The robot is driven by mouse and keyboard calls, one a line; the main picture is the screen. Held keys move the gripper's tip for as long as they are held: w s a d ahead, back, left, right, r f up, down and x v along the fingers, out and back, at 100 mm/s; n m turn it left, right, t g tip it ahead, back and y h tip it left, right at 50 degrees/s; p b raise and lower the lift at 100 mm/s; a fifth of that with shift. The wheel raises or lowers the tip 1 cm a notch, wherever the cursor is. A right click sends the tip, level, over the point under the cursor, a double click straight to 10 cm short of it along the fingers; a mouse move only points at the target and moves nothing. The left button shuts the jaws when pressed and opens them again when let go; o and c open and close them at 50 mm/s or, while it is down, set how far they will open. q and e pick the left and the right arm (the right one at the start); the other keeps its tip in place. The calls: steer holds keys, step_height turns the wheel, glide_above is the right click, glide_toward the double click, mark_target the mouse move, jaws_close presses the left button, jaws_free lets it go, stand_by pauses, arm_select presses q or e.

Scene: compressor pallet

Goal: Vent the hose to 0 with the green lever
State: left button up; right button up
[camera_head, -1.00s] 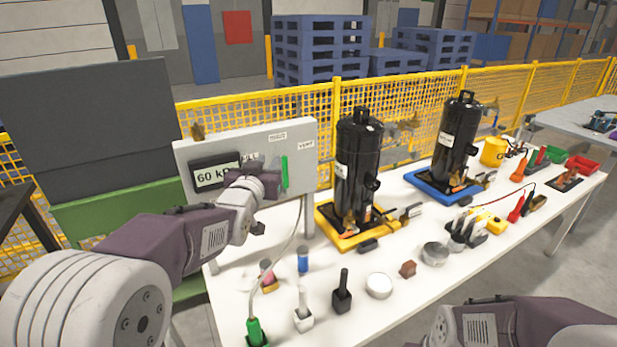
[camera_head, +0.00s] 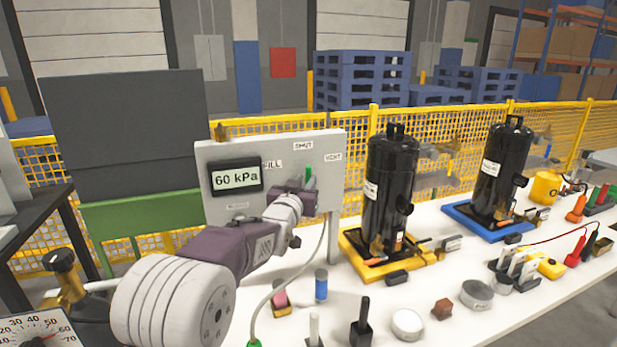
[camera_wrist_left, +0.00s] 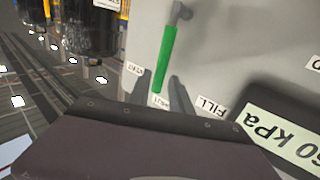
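The green lever (camera_head: 308,173) is on the grey panel (camera_head: 225,207), partly hidden by my left gripper (camera_head: 303,184) in the head view. In the left wrist view the lever (camera_wrist_left: 166,55) points at the SHUT label, between VENT and FILL. My left gripper's fingers (camera_wrist_left: 161,88) stand apart, one on each side of the lever's free end. I see a gap at the fingers, so the gripper is open around it. The display (camera_head: 236,177) reads 60 kPa. The hose (camera_head: 282,285) hangs down from the panel to the table. My right gripper is out of view.
Two black compressors (camera_head: 388,200) (camera_head: 500,172) stand right of the panel on yellow and blue trays. Small items, including a blue cylinder (camera_head: 321,285) and a white round tin (camera_head: 408,323), stand along the table front. A dial gauge (camera_head: 38,330) is at lower left.

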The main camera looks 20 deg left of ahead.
mark_target(308, 178)
arm_select(q)
steer(key=w, duration=0.4)
jaws_close()
stand_by(1.4)
